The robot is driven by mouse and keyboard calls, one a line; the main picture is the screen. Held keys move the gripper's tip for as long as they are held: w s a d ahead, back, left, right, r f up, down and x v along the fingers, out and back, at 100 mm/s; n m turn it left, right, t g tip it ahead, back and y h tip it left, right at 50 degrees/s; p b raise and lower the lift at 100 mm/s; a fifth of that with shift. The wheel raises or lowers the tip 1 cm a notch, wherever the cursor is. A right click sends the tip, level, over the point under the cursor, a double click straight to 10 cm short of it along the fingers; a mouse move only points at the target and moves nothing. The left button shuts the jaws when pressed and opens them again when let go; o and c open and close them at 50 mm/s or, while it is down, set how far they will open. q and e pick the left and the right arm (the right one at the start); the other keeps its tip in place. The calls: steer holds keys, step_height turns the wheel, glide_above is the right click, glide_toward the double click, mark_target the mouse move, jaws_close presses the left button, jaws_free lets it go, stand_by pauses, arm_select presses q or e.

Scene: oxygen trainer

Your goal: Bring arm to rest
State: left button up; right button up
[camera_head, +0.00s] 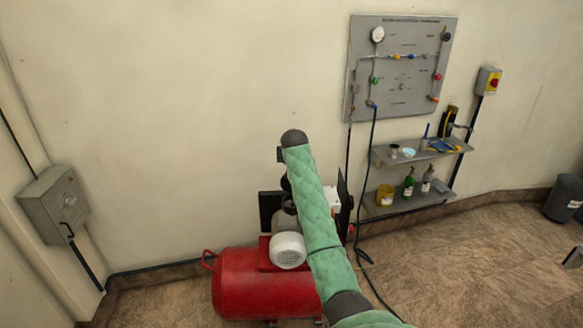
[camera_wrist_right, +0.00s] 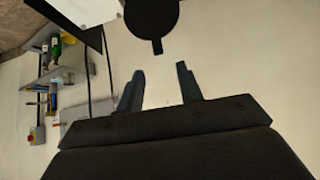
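My right arm, in a green padded sleeve, reaches up from the bottom right of the head view to a dark rounded joint. My right gripper (camera_wrist_right: 160,69) shows in the right wrist view with its two dark fingers apart. Nothing is between them, and the pale wall lies behind. The head view does not show its fingers clearly. My arm passes in front of a red compressor (camera_head: 248,296) with a white motor cap (camera_head: 288,250), hiding part of it. My left gripper is not in view.
A grey gauge panel (camera_head: 407,93) hangs on the wall above two shelves (camera_head: 420,152) with bottles and small items. A grey box (camera_head: 54,203) is on the left wall. A dark bin (camera_head: 562,200) stands at right. The brown floor (camera_head: 450,265) right of the compressor is mostly clear.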

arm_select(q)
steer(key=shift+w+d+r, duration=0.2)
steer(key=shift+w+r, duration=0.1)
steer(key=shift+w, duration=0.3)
arm_select(e)
steer(key=shift+v, duration=0.85)
